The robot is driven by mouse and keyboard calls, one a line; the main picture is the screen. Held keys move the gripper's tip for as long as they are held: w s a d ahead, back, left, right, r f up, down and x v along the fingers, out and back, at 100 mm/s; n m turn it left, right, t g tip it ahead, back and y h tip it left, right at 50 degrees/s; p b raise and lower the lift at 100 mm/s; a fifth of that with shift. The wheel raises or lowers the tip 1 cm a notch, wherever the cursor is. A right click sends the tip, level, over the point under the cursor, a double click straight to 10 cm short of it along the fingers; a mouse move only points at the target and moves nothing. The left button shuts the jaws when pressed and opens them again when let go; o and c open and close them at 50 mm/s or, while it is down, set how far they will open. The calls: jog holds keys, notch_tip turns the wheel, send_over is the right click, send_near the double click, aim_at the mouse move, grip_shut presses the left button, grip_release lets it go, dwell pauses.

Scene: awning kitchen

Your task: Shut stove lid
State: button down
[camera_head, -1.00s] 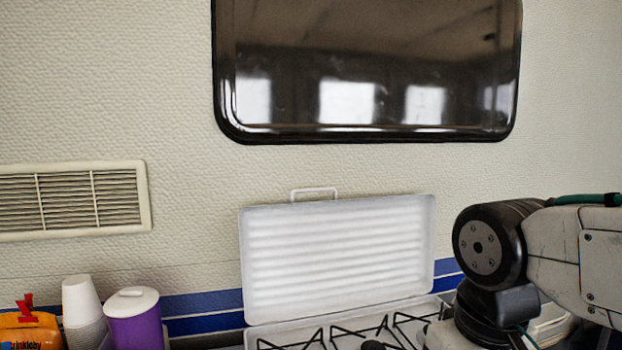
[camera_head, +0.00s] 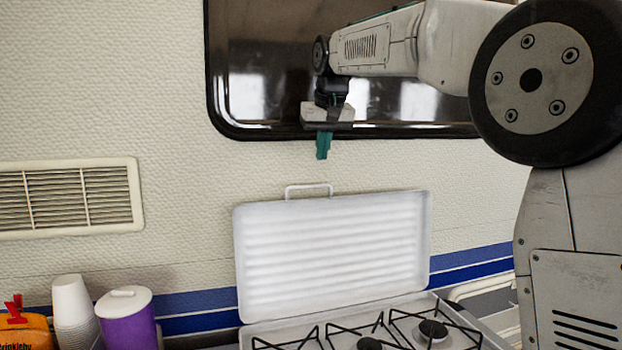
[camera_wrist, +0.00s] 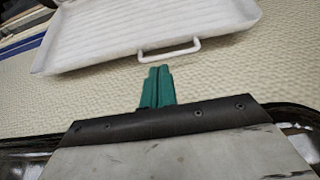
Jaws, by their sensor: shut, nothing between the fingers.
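The white ribbed stove lid (camera_head: 332,255) stands open, upright against the wall behind the stove (camera_head: 395,330). Its handle (camera_head: 308,190) sticks up from the top edge. My gripper (camera_head: 323,146) is shut and empty, pointing down above the handle with a gap between them. In the wrist view, the green fingertips (camera_wrist: 158,86) are together, just short of the handle (camera_wrist: 170,50), with the lid (camera_wrist: 130,25) beyond. The fingers are apart from the handle.
A dark window (camera_head: 280,75) is on the wall by my gripper. A vent (camera_head: 70,197) is at left. White cups (camera_head: 72,305), a purple canister (camera_head: 127,320) and an orange container (camera_head: 25,330) stand left of the stove. Black burner grates (camera_head: 290,342) lie below the lid.

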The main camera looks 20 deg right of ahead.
aim_at(311, 177)
jog(key=w+f, duration=0.8)
jog(key=shift+a+f, duration=0.2)
dwell(0.4)
